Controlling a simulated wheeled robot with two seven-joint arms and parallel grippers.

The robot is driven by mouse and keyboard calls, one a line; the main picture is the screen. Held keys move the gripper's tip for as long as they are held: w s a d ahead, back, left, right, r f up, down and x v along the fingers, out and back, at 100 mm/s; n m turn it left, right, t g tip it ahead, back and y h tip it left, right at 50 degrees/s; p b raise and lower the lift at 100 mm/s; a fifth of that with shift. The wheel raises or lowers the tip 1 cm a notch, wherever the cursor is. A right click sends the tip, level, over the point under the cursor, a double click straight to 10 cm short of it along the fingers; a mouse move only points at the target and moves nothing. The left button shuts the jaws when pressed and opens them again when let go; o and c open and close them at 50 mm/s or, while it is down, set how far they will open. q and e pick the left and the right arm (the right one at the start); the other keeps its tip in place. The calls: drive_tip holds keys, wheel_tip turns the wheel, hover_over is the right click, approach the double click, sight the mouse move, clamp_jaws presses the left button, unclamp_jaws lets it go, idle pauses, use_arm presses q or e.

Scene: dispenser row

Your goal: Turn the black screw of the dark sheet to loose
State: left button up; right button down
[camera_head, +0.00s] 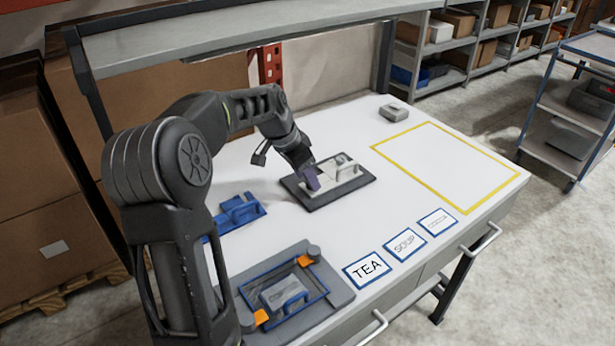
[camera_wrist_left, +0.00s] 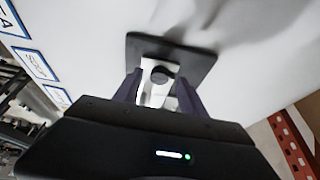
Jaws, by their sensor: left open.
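The dark sheet (camera_head: 345,192) lies flat on the white table, with a pale fitting with an arched handle (camera_head: 346,172) on top. In the left wrist view the sheet (camera_wrist_left: 200,60) shows behind my fingers. The black screw (camera_wrist_left: 161,75) is a round dark knob on the pale part, seen between the two fingers. My left gripper (camera_head: 312,180) is over the left part of the sheet, pointing down; in the wrist view it (camera_wrist_left: 160,93) is open, with a finger on each side of the screw. I cannot tell whether the fingers touch it. My right gripper is out of view.
A blue piece (camera_head: 240,208) lies left of the sheet. A grey tray with a blue-edged frame and orange clips (camera_head: 325,272) is in front. Labels TEA (camera_head: 368,270) and SOUP (camera_head: 405,243) line the front edge. A yellow-outlined area (camera_head: 445,165) is empty; a grey box (camera_head: 394,112) stands behind.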

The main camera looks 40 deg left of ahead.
use_arm(q)
drive_tip(key=shift+w+f, duration=0.25)
drive_tip(key=shift+f, duration=0.4)
clamp_jaws()
